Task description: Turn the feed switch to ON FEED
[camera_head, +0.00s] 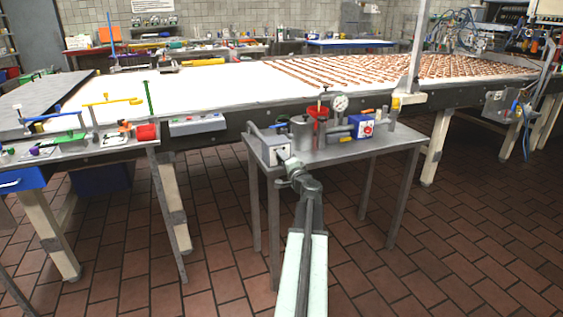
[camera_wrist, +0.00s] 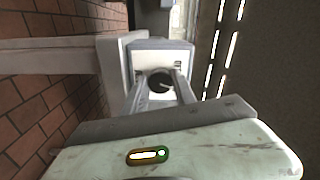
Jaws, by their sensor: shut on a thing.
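The feed switch is a grey-white box (camera_head: 270,147) on the near left corner of a small metal table. Its round black knob (camera_wrist: 160,84) faces the wrist camera, with small markings too fine to read on the box face beside it. My gripper (camera_head: 286,158) reaches the box from the front. In the wrist view its two fingers (camera_wrist: 160,80) lie on either side of the knob and are shut on it. The knob's exact setting cannot be told.
The metal table (camera_head: 340,153) also carries a blue box with a red knob (camera_head: 366,128), a dial gauge (camera_head: 340,103) and a red part (camera_head: 318,113). A long white conveyor (camera_head: 220,88) runs behind. A side table (camera_head: 90,152) with tools stands left. Tiled floor is open at right.

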